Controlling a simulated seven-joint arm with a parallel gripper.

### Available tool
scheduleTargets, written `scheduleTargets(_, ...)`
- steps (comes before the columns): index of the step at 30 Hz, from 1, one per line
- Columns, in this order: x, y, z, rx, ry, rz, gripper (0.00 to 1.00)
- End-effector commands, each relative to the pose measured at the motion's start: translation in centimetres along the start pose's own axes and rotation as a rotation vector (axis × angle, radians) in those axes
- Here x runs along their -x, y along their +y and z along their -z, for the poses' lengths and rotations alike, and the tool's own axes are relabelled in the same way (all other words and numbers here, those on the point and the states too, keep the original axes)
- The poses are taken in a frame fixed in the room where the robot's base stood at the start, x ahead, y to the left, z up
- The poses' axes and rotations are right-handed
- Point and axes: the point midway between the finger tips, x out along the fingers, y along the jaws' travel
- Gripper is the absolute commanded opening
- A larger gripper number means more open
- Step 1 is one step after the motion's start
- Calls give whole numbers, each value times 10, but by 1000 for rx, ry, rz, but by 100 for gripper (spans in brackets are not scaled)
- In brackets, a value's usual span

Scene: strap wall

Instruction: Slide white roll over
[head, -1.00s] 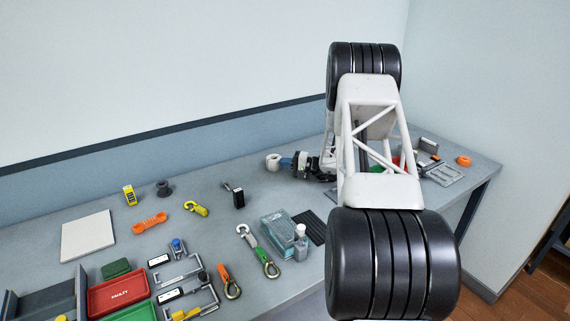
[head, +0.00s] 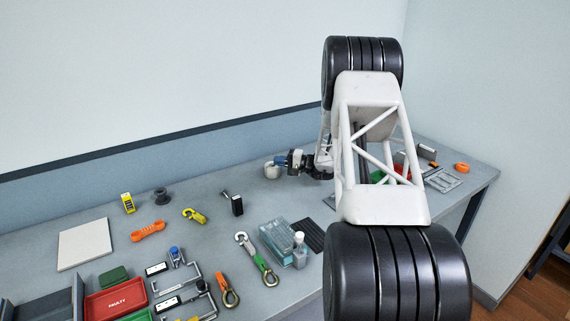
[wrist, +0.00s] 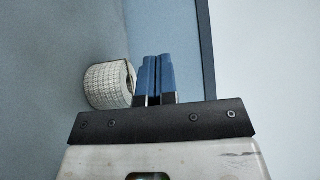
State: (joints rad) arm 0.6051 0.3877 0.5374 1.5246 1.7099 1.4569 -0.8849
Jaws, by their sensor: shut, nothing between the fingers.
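The white roll (head: 272,171) stands near the back of the table in the head view. In the wrist view the white roll (wrist: 107,85) shows a grid-like printed surface and lies just left of the fingers. My gripper (head: 283,160) is at the roll's right side in the head view. In the wrist view my gripper (wrist: 154,75) has its two blue fingers together with nothing between them. The fingers are very near the roll; I cannot tell whether they touch it.
A black-handled item (head: 235,204), yellow hook (head: 195,215) and dark round piece (head: 161,196) lie to the left. A clear box (head: 277,240) and bottle (head: 300,250) stand nearer. An orange ring (head: 462,168) is at the right. The table between roll and black item is clear.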

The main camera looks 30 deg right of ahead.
Motion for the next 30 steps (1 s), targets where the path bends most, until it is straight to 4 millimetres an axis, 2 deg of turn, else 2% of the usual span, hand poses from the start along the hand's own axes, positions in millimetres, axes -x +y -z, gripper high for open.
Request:
scheduleTargets(21,-90,-1,-90,3,-2,0,0)
scheduleTargets(30,-119,-1,-118,2,-1,0,0)
